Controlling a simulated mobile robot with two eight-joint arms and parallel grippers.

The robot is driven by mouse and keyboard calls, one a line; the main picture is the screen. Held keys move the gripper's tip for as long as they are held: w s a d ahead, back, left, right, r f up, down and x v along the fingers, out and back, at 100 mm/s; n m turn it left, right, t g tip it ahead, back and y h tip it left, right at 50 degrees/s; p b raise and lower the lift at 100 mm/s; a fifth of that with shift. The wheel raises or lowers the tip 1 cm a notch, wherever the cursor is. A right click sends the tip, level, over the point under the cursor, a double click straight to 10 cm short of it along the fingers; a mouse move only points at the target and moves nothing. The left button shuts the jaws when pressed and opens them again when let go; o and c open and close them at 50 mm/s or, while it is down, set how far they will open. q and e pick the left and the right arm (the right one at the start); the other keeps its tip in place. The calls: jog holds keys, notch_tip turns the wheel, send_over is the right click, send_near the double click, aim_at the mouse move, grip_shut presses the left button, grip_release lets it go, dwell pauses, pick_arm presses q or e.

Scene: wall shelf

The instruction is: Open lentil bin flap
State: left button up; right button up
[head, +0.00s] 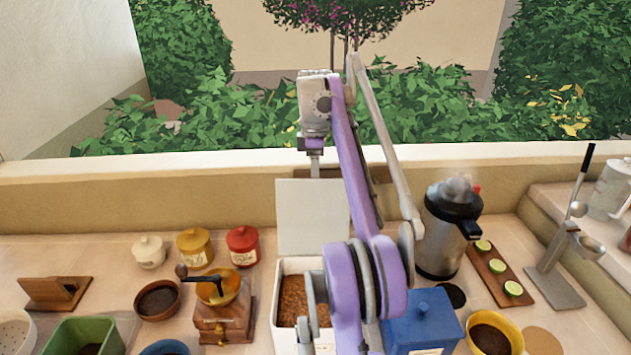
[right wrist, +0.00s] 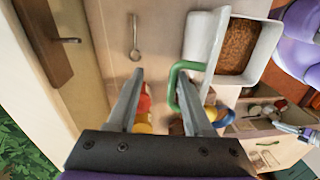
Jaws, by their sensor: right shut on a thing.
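The lentil bin is a white box (head: 283,338) holding brown lentils (head: 293,295); it also shows in the right wrist view (right wrist: 271,40). Its white flap (head: 310,215) stands raised upright at the back. In the right wrist view the flap (right wrist: 203,45) is seen nearly edge-on, with a green handle (right wrist: 174,82) on its far side. My right gripper (right wrist: 160,75) is at the handle and shut on it, though its fingers look apart. In the head view the right gripper (head: 315,165) is behind the flap's top edge. My left gripper (right wrist: 284,127) seems to show small at the right edge; its jaws are unclear.
A coffee grinder (head: 222,320) stands left of the bin and a blue box (head: 422,320) right of it. A kettle (head: 445,235) stands behind the blue box. Red (head: 243,247) and yellow (head: 195,248) pots stand left of the flap. A low wall (head: 130,195) runs behind.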

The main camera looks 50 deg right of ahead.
pick_arm(q)
jog(key=w+r, duration=0.1)
jog(key=r+p, duration=0.1)
jog(key=shift+w+r+p, duration=0.3)
jog(key=shift+w, duration=0.1)
pick_arm(e)
notch_tip(320, 180, up, 7)
jog(key=shift+w+d, duration=0.2)
pick_arm(q)
jog(key=shift+s, duration=0.1)
pick_arm(e)
jog(key=shift+s+r, duration=0.1)
